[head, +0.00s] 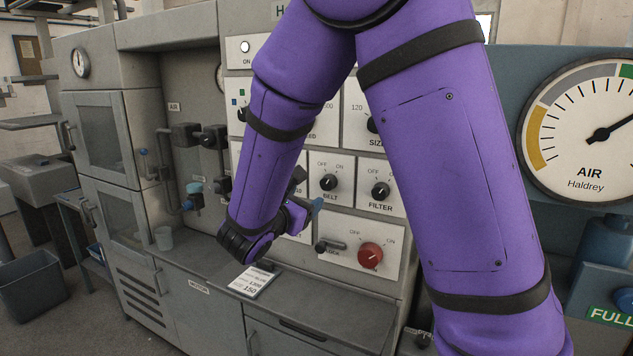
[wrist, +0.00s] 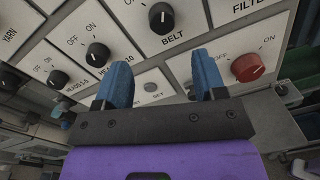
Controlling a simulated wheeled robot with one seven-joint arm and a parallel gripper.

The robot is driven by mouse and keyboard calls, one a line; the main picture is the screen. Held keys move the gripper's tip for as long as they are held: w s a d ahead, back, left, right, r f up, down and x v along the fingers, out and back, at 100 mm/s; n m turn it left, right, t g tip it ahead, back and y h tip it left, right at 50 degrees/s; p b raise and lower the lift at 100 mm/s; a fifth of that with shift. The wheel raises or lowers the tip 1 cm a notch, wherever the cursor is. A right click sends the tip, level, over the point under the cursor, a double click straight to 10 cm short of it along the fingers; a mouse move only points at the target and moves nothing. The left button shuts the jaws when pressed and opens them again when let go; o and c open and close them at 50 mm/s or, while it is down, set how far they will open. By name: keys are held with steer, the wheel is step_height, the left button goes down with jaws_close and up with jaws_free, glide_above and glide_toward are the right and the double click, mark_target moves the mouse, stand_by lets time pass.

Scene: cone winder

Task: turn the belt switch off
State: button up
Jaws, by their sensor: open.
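The belt switch (head: 329,182) is a black knob on a white plate marked OFF and ON, with BELT below it. It also shows in the wrist view (wrist: 161,18) at the top, its white mark upright in the picture. The mark seems to lean to the ON side, but it is too small to be sure. My gripper (wrist: 162,70) is open and empty, its two blue fingers apart and pointing at the panel just below the BELT label. In the head view my gripper (head: 311,203) is partly hidden by my purple arm, just below and left of the knob.
The filter knob (head: 380,191) is right of the belt switch. A red knob (head: 370,256) and a small lever (head: 330,245) sit below. A ledge under the panel holds a printed card (head: 253,281) and a cup (head: 164,238). A large air gauge (head: 588,130) stands at right.

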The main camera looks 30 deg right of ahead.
mark_target(325, 184)
steer(key=x, duration=1)
steer(key=shift+d, duration=0.1)
steer(key=c, duration=0.9)
